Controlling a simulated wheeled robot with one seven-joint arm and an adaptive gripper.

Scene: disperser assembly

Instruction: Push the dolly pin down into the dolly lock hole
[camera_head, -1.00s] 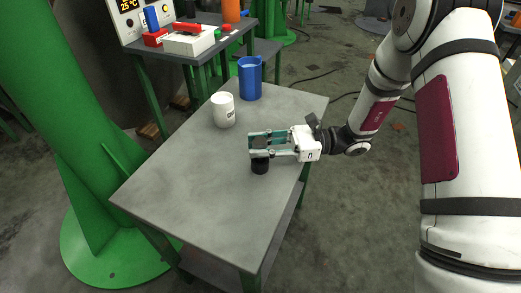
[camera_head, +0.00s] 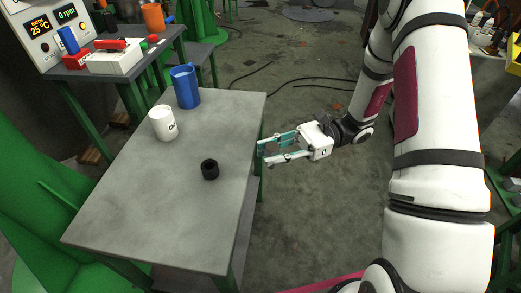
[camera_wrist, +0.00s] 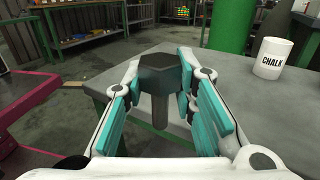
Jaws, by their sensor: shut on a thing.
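My gripper (camera_head: 262,153) is beyond the right edge of the grey table. In the wrist view its teal-padded fingers (camera_wrist: 163,92) are shut on a dark hex-headed pin (camera_wrist: 166,75), which I take to be the dolly pin. Its grey shaft points down between the fingers. In the head view the pin cannot be made out. A magenta frame (camera_wrist: 30,100) at the left of the wrist view may be the dolly. A magenta edge (camera_head: 325,284) also shows at the bottom of the head view. No lock hole can be made out.
The grey table (camera_head: 130,200) holds a short black cylinder (camera_head: 209,169), a white CHALK cup (camera_head: 163,123) and a blue jug (camera_head: 185,86). A side table (camera_head: 75,74) with a device stands at the upper left. Open floor (camera_head: 310,195) lies right of the table.

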